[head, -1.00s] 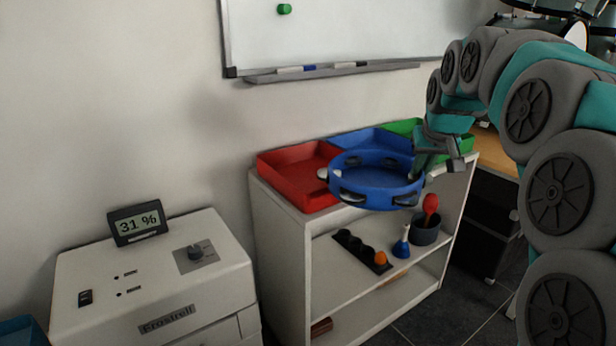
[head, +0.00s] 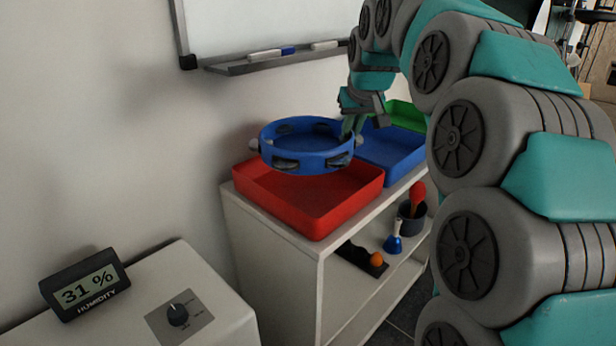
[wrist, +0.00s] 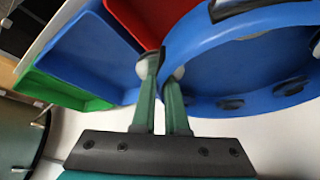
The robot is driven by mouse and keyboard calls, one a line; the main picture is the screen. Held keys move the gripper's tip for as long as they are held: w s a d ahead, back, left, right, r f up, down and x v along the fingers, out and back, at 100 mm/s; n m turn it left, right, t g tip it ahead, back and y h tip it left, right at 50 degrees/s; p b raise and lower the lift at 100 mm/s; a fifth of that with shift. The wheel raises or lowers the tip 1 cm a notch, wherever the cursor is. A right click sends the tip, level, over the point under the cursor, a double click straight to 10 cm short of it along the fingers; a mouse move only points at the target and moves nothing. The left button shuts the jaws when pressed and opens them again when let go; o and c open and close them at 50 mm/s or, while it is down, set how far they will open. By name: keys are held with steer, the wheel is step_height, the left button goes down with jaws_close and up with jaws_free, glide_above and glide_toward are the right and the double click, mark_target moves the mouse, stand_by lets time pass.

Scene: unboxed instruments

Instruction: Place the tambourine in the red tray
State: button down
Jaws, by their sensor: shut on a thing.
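The blue tambourine (head: 306,158) is held up above the red tray (head: 312,205), its ring roughly level. From the head view it appears over the tray's back part, apart from the tray floor. My gripper (head: 350,126) is shut on the tambourine's right rim. In the wrist view, the fingers of my gripper (wrist: 164,68) pinch the rim of the tambourine (wrist: 225,85), and part of the red tray (wrist: 90,52) shows beyond them.
A blue tray (head: 392,150) and a green tray (head: 404,112) stand beside the red tray on the white shelf (head: 285,262). A whiteboard ledge (head: 270,62) is on the wall behind. A humidity display (head: 86,284) stands on a white cabinet at lower left.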

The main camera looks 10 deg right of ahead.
steer(key=shift+f+p, duration=0.4)
steer(key=shift+f, duration=4.4)
steer(key=shift+s+f, duration=0.1)
steer(key=shift+f, duration=0.05)
steer(key=c, duration=1.2)
jaws_free()
steer(key=shift+c, duration=0.2)
steer(key=shift+r, duration=0.35)
steer(key=b+v, duration=0.1)
steer(key=v, duration=1)
steer(key=shift+s+r, duration=0.25)
